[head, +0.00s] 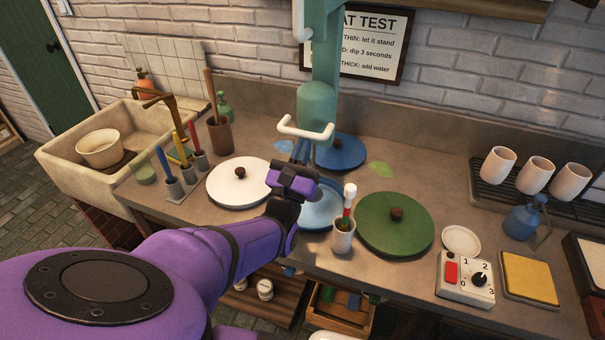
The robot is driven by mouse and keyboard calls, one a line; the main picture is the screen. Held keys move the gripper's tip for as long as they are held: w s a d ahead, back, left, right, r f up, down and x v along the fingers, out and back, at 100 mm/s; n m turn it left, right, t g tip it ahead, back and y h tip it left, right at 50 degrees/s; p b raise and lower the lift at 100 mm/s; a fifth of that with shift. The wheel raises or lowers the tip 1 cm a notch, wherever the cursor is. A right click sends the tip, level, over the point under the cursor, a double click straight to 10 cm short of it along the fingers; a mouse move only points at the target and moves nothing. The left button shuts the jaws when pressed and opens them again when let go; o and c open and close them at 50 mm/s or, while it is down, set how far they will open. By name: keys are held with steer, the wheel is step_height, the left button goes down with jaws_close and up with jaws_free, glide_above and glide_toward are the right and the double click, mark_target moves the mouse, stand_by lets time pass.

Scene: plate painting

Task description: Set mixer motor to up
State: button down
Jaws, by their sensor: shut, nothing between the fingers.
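The mixer is teal, with a tall column (326,55) and a rounded motor (316,103) at its lower end. A cream bar handle (306,133) sticks out from the front of the motor. My gripper (300,153) is shut and empty, with its fingertips just below and in front of the handle. I cannot tell whether they touch it. A light blue round vessel (318,210) is below my gripper, partly hidden by it. The mixer's lower end is hidden behind my gripper.
White (225,190), dark blue (350,155) and green (380,235) round lids lie around the mixer. A cup with a red-and-white tool (344,238) stands close right of my wrist. A control box (458,288) with a dial sits at right; a sink (75,170) is at left.

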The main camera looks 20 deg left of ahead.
step_height(320, 180, up, 6)
steer(key=shift+r, duration=0.15)
stand_by(0.4)
